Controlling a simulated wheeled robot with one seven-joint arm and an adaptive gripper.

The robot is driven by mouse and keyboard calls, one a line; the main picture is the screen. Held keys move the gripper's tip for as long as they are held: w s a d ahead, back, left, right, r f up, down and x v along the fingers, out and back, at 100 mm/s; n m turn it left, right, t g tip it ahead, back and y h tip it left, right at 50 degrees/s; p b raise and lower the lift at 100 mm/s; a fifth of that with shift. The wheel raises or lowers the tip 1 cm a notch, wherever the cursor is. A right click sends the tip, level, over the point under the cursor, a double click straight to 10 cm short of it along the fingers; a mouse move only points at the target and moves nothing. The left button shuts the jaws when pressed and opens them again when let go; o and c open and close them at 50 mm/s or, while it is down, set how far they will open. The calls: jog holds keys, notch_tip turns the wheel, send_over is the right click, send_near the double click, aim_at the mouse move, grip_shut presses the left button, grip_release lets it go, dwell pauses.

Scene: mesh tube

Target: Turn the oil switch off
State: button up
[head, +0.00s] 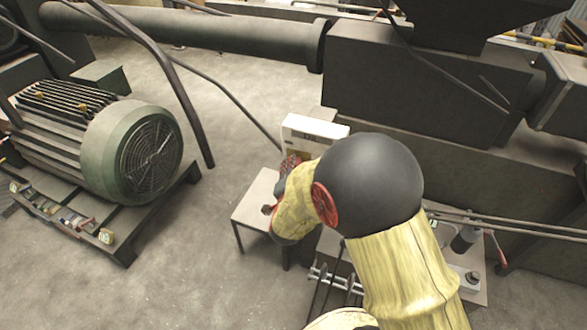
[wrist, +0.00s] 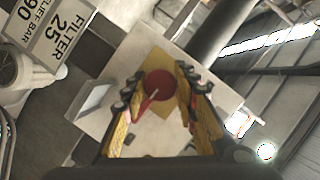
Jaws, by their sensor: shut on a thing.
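In the head view my gripper (head: 289,166) is beside a white box (head: 316,128), and the knob is hidden behind my arm and gripper.
A pale low table (head: 252,198) stands left of my gripper. A large dark machine (head: 420,90) fills the right. A sign reading FILTER 25 (wrist: 62,30) is near the gripper.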

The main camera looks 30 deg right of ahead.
jog(key=c, duration=0.3)
jog(key=shift+p, duration=0.35)
jog(key=n+p, duration=0.1)
jog(key=p, duration=0.1)
jog(key=n+g+p, duration=0.1)
jog(key=p, duration=0.1)
jog(key=shift+r+n+g+h, duration=0.25)
jog(key=shift+n+g+h, duration=0.05)
jog(key=shift+n, duration=0.1)
jog(key=n+g+h+p, duration=0.1)
jog(key=n+p, duration=0.2)
jog(key=p, duration=0.3)
jog(key=shift+g, duration=0.4)
jog(key=n+g+p, duration=0.1)
jog(key=n+p, duration=0.1)
jog(key=p, duration=0.1)
jog(key=n+g+h+p, duration=0.1)
jog(key=p, duration=0.2)
jog(key=shift+f+n+h, duration=0.1)
jog(key=shift+n+h, duration=0.2)
jog(key=shift+n, duration=0.1)
jog(key=shift+f+n+g+h+p, duration=0.15)
jog(key=shift+n+g+h+p, duration=0.6)
jog(key=shift+n+p, duration=0.7)
jog(key=o, duration=1.2)
jog(key=shift+c, duration=0.2)
